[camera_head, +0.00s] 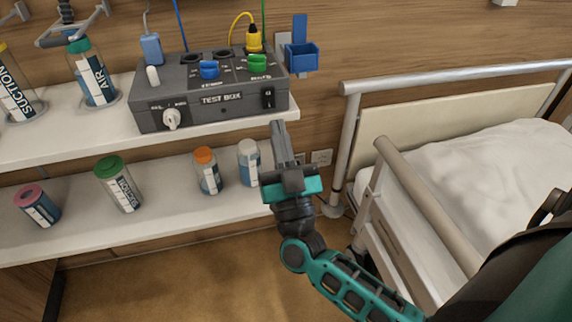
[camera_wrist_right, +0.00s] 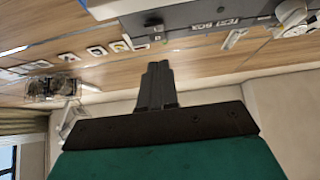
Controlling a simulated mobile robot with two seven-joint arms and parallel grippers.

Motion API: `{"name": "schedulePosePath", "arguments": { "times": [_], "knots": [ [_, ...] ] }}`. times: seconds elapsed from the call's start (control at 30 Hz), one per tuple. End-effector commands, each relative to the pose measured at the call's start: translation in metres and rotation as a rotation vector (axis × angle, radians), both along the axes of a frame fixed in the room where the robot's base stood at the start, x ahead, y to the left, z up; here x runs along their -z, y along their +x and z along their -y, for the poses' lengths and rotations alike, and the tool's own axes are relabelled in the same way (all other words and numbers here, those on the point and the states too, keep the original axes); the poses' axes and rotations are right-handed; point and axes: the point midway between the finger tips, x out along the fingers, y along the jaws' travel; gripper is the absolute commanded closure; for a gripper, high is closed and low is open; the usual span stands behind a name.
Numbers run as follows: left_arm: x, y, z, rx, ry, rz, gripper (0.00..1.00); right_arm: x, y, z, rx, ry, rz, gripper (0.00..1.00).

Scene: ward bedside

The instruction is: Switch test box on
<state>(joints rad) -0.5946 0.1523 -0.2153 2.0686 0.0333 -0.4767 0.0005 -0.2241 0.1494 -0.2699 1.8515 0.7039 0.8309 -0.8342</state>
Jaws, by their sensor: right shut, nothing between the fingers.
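The grey test box (camera_head: 215,112) stands on the upper white shelf in the head view. Its front carries a white knob (camera_head: 172,118) at the left and a black rocker switch (camera_head: 268,97) at the right. Blue and green knobs sit on its top. My right gripper (camera_head: 278,128) is shut and empty, pointing up just below the box's front right corner, apart from the switch as far as I can tell. In the right wrist view the shut fingers (camera_wrist_right: 157,70) show below the upside-down test box (camera_wrist_right: 200,14). My left gripper is not in view.
The upper shelf (camera_head: 60,142) also holds labelled jars at the left. The lower shelf (camera_head: 150,220) holds several lidded jars, one white-topped jar (camera_head: 249,162) close to my right gripper. A bed with a metal rail (camera_head: 420,205) stands at the right. A blue holder (camera_head: 302,57) is on the wall.

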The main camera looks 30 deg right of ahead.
Motion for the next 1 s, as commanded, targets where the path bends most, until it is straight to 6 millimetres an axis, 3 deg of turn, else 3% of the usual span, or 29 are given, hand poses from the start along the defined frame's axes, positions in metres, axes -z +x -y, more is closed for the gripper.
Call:
{"name": "schedulePosePath", "arguments": {
  "times": [0.1,0.3,0.73,0.9,1.0],
  "knots": [
    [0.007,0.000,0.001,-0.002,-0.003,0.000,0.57,0.001,0.019,0.006,0.000,-0.002,0.002,1.00],
    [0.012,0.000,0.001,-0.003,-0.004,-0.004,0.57,0.002,0.037,0.011,0.000,0.000,0.001,1.00],
    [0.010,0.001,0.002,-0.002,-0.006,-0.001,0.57,0.003,0.041,0.012,0.000,0.000,0.000,1.00],
    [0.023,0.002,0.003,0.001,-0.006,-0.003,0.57,0.009,0.047,0.014,0.003,-0.012,0.041,1.00],
    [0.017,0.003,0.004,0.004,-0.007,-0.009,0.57,0.004,0.046,0.014,0.000,-0.011,0.045,1.00]
  ]
}}
